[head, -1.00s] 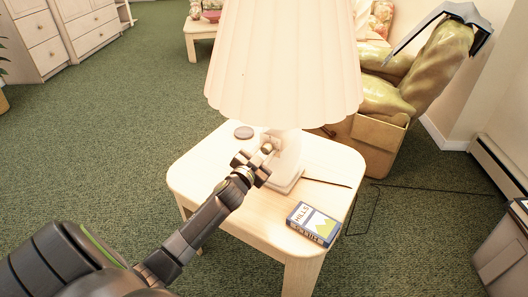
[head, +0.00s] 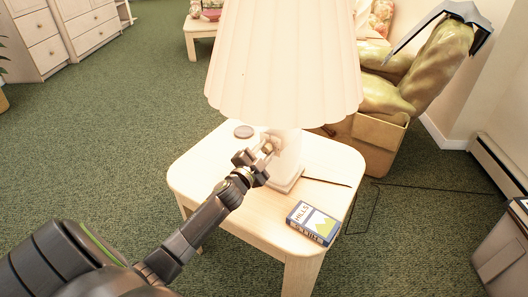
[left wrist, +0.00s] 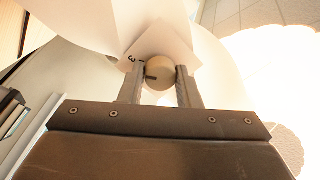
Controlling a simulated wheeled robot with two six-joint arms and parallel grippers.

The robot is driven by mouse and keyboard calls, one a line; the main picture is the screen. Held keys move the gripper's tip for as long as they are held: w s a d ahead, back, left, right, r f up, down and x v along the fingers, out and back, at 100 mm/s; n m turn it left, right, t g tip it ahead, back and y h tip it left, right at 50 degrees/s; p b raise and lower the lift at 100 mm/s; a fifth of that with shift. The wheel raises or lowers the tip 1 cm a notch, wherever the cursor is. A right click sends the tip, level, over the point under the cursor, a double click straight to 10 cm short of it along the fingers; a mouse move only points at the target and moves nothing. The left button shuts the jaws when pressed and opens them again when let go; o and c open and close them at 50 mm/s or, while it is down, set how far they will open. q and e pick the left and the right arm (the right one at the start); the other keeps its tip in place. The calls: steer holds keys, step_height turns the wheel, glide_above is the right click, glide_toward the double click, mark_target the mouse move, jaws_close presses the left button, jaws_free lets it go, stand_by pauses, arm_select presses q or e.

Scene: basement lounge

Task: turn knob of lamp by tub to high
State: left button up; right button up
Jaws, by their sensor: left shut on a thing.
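The lamp (head: 285,62) stands on a pale wooden side table (head: 212,180), with a wide pleated cream shade and a whitish base. My left gripper (head: 271,147) reaches the side of the lamp's base from the front left. In the left wrist view its two fingers (left wrist: 160,84) are on either side of a round tan knob (left wrist: 161,70), shut on it. The knob has a dark mark pointing left. My right gripper is not in view.
A brown box (head: 378,150) with greenish bulky things stands behind. A grey bin (head: 502,255) is at right. Green carpet is clear at left.

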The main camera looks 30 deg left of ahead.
arm_select(q)
steer(key=o, duration=1)
steer(key=shift+s, duration=0.1)
steer(key=shift+s+f, duration=0.1)
steer(key=shift+s, duration=0.25)
steer(key=shift+s+d+f+b, duration=0.1)
steer(key=shift+s+d+b, duration=0.35)
steer(key=shift+s, duration=2.3)
steer(key=shift+s+f+b, duration=0.1)
steer(key=shift+s+b, duration=0.7)
steer(key=shift+s, duration=2)
steer(key=shift+s+d+f+b, duration=0.1)
steer(key=shift+s+d+b, duration=0.35)
steer(key=shift+s, duration=2.3)
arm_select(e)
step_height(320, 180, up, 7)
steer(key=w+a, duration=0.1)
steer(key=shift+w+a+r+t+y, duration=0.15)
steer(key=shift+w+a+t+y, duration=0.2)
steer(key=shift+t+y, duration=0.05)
arm_select(q)
steer(key=shift+a, duration=0.2)
